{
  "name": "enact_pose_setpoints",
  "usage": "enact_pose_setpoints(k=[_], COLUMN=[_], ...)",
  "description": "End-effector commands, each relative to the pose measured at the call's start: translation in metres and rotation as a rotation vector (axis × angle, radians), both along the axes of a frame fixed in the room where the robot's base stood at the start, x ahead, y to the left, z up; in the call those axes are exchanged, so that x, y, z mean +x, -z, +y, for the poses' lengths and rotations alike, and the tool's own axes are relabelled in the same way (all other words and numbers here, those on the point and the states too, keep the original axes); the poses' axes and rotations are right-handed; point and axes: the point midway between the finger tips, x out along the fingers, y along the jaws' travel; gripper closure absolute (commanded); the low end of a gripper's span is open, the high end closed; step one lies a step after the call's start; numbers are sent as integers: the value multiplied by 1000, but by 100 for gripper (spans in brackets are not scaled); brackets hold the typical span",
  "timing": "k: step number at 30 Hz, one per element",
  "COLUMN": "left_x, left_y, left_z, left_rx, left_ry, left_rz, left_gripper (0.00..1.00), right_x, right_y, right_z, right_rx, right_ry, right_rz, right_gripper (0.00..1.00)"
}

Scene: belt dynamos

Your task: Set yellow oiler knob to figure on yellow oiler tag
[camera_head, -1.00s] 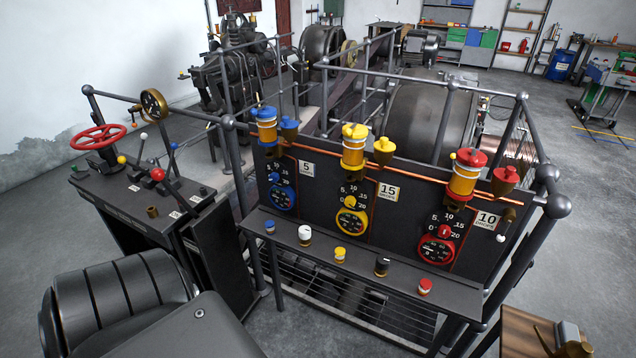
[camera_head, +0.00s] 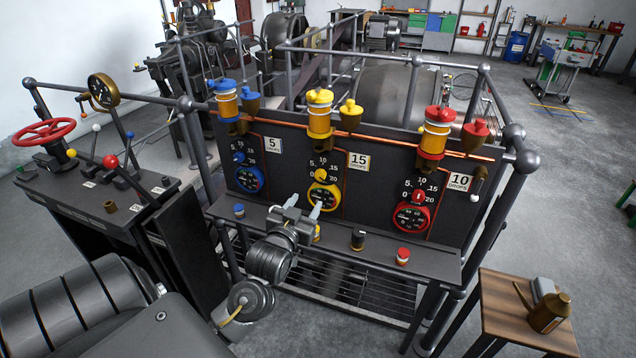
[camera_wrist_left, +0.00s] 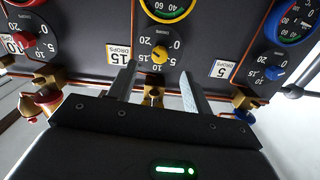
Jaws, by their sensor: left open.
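The yellow oiler knob (camera_head: 321,175) is a small round knob on a black dial marked 0 to 20, under the yellow oiler (camera_head: 319,112). Its pointer setting is too small to read. The yellow oiler tag (camera_head: 358,160) reads 15 DROPS, right of the dial. My left gripper (camera_head: 304,203) is open and empty in front of the panel, below and left of the knob in the head view. In the left wrist view, which is upside down, the knob (camera_wrist_left: 159,54) lies just beyond and between the open fingers (camera_wrist_left: 160,70), apart from them. My right gripper is not in view.
Blue (camera_head: 239,158) and red (camera_head: 418,197) knobs sit on either side, with tags 5 and 10. A shelf (camera_head: 335,245) below the panel carries several small capped pots. A copper pipe (camera_head: 380,139) runs above the dials. A wooden stand (camera_head: 505,310) is at right.

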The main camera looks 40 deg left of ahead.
Motion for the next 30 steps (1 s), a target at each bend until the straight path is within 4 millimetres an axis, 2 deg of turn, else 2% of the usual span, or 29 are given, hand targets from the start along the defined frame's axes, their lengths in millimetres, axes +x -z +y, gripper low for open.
enact_pose_setpoints(k=[3,10,24,30], left_x=[-4,4,79,95], left_y=[-16,-18,-18,-17], left_z=[0,3,29,35], left_rx=[-3,-2,-1,-2], left_ry=[-1,-1,-2,-1], left_rz=[-33,-37,-33,-35], left_gripper=[50,50,50,50], right_x=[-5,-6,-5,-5], right_y=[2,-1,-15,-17], right_z=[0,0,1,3], right_rx=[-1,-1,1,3], right_ry=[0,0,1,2], right_rz=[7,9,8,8], right_gripper=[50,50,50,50])
